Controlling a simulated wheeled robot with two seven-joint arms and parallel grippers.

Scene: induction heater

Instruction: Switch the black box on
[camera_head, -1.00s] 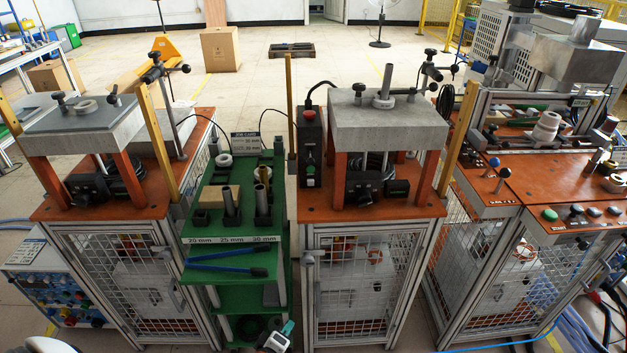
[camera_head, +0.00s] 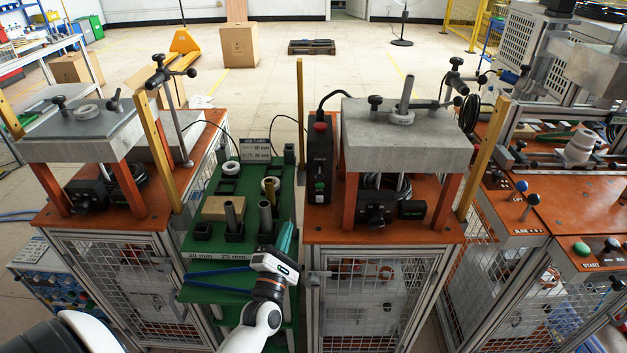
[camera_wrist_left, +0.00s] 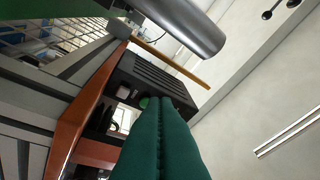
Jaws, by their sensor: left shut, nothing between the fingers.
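The black box (camera_head: 319,165) stands upright on the orange top of the middle machine, at its left edge. It has a red button (camera_head: 319,127) on top and a green button (camera_head: 319,186) low on its front. My left gripper (camera_head: 287,231) is in front of the green shelf, below and left of the box, and apart from it as far as I see. Its teal fingers are shut and empty. My right gripper is out of view.
The green shelf (camera_head: 205,268) holds metal tubes (camera_head: 265,217) and a cardboard box (camera_head: 222,208). A yellow post (camera_head: 301,110) stands just left of the black box. The grey-topped heater (camera_head: 405,135) is to its right.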

